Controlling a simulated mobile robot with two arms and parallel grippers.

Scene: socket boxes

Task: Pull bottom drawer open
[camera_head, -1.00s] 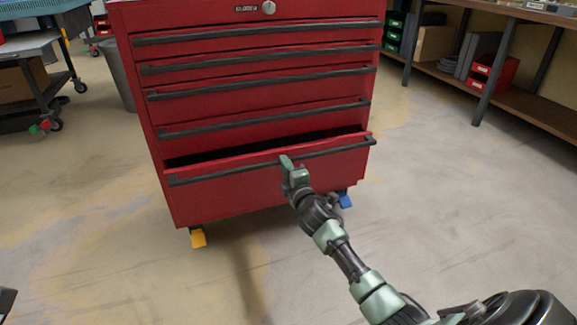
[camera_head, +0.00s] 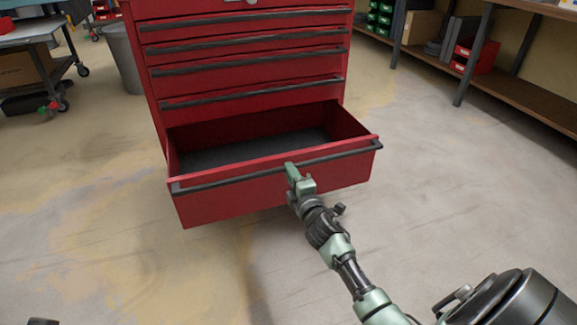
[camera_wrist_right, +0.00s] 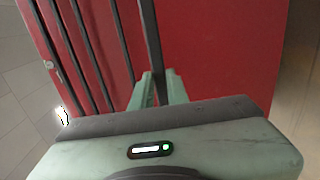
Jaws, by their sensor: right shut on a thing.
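The bottom drawer (camera_head: 235,200) of the red tool cabinet (camera_head: 250,65) stands well out from the body, and its dark, empty-looking floor (camera_head: 255,150) shows. A dark bar handle (camera_head: 235,178) runs along the top of its front. My right gripper (camera_head: 292,172) is shut on this handle, right of its middle. In the right wrist view, the two green fingers (camera_wrist_right: 160,88) are on either side of the dark handle bar (camera_wrist_right: 151,45).
The upper drawers (camera_head: 250,50) are shut. A grey bin (camera_head: 122,58) and a wheeled cart (camera_head: 35,60) stand at the left. A shelf with red bins (camera_head: 475,55) is at the right. The floor in front of the drawer is clear.

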